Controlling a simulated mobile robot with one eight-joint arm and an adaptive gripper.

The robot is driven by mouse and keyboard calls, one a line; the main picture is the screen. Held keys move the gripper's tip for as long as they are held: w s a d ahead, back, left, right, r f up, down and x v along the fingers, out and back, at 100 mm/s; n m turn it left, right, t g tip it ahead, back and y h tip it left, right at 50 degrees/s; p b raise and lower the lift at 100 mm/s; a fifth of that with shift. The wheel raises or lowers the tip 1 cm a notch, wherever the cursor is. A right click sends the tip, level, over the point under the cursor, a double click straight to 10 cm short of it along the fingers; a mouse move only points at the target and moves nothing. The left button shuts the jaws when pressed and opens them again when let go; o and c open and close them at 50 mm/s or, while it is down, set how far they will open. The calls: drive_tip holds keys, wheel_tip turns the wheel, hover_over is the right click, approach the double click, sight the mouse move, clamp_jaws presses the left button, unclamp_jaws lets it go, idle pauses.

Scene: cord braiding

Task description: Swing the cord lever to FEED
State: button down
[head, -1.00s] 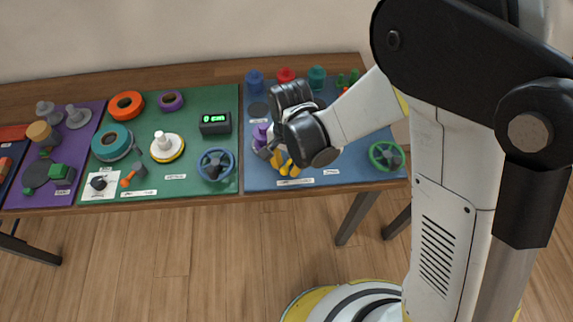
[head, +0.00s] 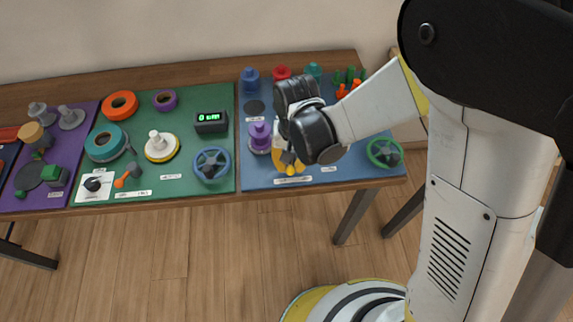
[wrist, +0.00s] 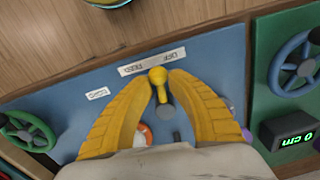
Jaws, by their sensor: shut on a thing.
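The cord lever (wrist: 161,93) is a yellow lever with a round knob on the blue board. In the wrist view it stands on a grey round base, its knob pointing towards the white OFF/FEED label (wrist: 140,65), a little right of the label's middle. My gripper (wrist: 159,77) has its two yellow fingers closed around the knob, one on each side. In the head view my gripper (head: 289,167) is low over the front of the blue board (head: 352,175), and my wrist hides most of the lever there.
On the blue board, a purple spool (head: 259,136) stands just left of my gripper and a green handwheel (head: 384,152) to the right. Several coloured spools line the back. The green board (head: 222,98) to the left holds a blue handwheel (head: 211,164) and a display (head: 210,122).

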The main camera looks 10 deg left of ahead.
drive_tip(key=n, duration=0.1)
drive_tip(key=d+n, duration=0.1)
drive_tip(key=n, duration=0.1)
drive_tip(key=shift+w+d+n+b, duration=0.2)
drive_tip(key=shift+n+b, duration=0.1)
drive_tip(key=shift+b, duration=0.05)
drive_tip(key=shift+w+d+n, duration=0.2)
drive_tip(key=shift+d+n, duration=0.1)
drive_tip(key=shift+n, duration=0.7)
drive_tip(key=shift+w+d+n, duration=0.2)
drive_tip(key=shift+d+n, duration=0.05)
drive_tip(key=shift+n, duration=0.75)
drive_tip(key=shift+b, duration=0.3)
drive_tip(key=c, duration=1.2)
unclamp_jaws()
drive_tip(key=shift+c, duration=0.2)
drive_tip(key=shift+r, duration=0.1)
wheel_tip(320, 180, up, 12)
drive_tip(key=shift+w+d, duration=0.2)
